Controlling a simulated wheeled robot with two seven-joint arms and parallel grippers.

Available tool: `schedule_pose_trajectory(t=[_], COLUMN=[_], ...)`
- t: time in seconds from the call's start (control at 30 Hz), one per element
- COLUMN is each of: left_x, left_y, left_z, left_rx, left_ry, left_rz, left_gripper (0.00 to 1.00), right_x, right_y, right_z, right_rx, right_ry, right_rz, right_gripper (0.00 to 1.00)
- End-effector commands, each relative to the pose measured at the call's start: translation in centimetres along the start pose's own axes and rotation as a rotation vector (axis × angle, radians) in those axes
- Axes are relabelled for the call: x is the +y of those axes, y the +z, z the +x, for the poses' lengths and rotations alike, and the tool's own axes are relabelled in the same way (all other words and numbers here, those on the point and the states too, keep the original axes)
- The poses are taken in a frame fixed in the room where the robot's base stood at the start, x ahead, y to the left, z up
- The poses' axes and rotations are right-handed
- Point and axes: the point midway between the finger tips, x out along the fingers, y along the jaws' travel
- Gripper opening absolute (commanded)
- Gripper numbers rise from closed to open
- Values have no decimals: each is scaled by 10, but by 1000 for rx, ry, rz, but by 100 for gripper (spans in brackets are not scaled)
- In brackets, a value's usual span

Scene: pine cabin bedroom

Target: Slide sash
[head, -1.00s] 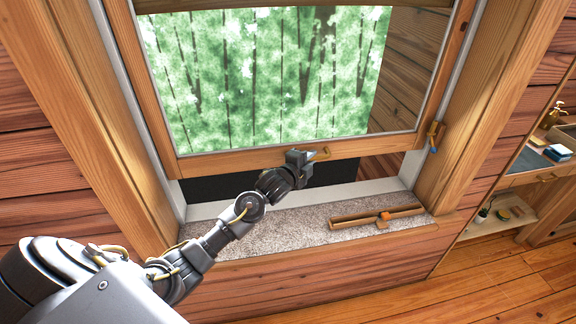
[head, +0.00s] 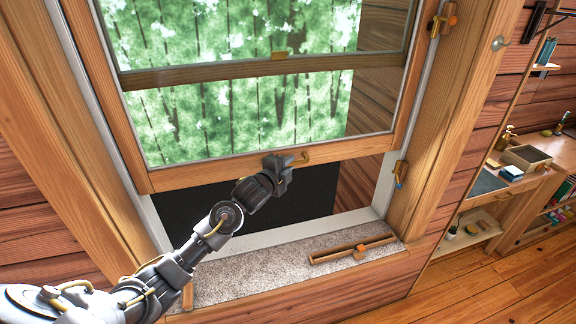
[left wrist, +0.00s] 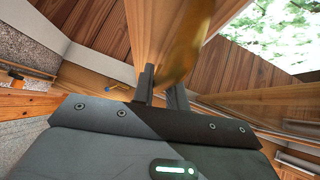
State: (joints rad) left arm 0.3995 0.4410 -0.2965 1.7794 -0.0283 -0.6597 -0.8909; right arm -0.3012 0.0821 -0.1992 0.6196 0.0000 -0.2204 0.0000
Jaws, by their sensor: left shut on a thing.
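The wood-framed window sash (head: 215,172) stands raised, with a dark open gap (head: 300,205) between its bottom rail and the sill. A brass lift handle (head: 303,157) sits on the bottom rail. My left gripper (head: 281,167) is shut on this handle, its arm reaching in from the lower left. In the left wrist view the brass handle (left wrist: 188,45) looms large and blurred at the fingers (left wrist: 162,88), hiding part of the grip. My right gripper is not in view.
A wooden bar with an orange piece (head: 352,249) lies on the speckled sill (head: 235,283). Brass catches sit on the right jamb, one low (head: 400,173) and one high (head: 441,24). Another brass catch (head: 282,56) is on the meeting rail. A desk (head: 530,180) stands at the right.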

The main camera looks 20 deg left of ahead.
Motion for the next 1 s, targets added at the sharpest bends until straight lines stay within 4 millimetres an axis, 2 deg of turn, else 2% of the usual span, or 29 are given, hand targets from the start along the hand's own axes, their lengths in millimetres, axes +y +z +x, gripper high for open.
schedule_pose_trajectory(t=[0.17,0.2,0.33,0.6,0.73,0.87,1.0], left_x=[-4,-4,-2,0,2,3,4], left_y=[1,1,1,0,0,1,1], left_z=[0,0,0,0,-7,-26,-55], left_rx=[-1,-1,-1,0,0,1,1], left_ry=[-9,-8,-6,-1,-1,-3,-3], left_rz=[-2,-2,-1,0,1,1,2], left_gripper=[0,18,35,36,36,36,36], right_x=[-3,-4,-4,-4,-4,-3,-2], right_y=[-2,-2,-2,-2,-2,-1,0], right_z=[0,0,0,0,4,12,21], right_rx=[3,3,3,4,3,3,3], right_ry=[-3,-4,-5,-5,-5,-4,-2], right_rz=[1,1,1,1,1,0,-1], right_gripper=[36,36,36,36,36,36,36])
